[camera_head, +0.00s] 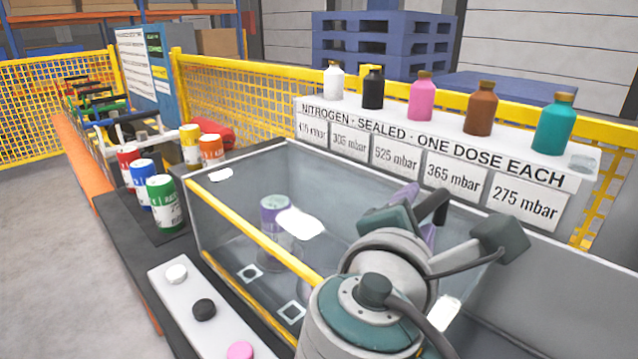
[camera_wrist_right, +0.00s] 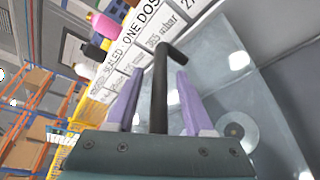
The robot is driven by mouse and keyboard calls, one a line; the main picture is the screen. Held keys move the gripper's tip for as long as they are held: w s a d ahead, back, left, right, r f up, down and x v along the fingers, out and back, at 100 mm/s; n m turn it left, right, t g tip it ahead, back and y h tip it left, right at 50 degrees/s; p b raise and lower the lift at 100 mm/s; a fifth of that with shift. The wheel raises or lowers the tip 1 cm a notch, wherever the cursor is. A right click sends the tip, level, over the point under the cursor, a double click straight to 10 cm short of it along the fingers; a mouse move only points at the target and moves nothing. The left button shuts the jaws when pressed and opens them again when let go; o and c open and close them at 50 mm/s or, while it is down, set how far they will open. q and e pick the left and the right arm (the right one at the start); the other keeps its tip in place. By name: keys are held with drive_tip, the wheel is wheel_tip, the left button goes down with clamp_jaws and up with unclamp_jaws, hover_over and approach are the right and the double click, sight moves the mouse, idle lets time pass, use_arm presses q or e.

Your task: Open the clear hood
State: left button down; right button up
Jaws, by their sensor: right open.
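The clear hood (camera_head: 335,180) is a transparent box with a yellow strip along its front edge; it looks shut. In the right wrist view the gripper (camera_wrist_right: 160,78) is open. A black bent bar (camera_wrist_right: 160,95), seemingly the hood's handle, shows between its two purple fingers with gaps on both sides. Whether the fingers are level with the bar in depth I cannot tell. My left gripper is in neither view.
A shelf (camera_head: 583,178) behind the hood holds several coloured bottles above pressure labels. Several coloured cans, including a green one (camera_head: 163,203), stand left of the hood. A white strip (camera_head: 222,330) with round caps lies in front. Yellow mesh fence (camera_head: 225,95) stands behind.

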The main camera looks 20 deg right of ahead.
drive_tip(key=shift+a, duration=0.1)
drive_tip(key=shift+c, duration=0.2)
clamp_jaws()
drive_tip(key=shift+f, duration=0.1)
idle(1.1)
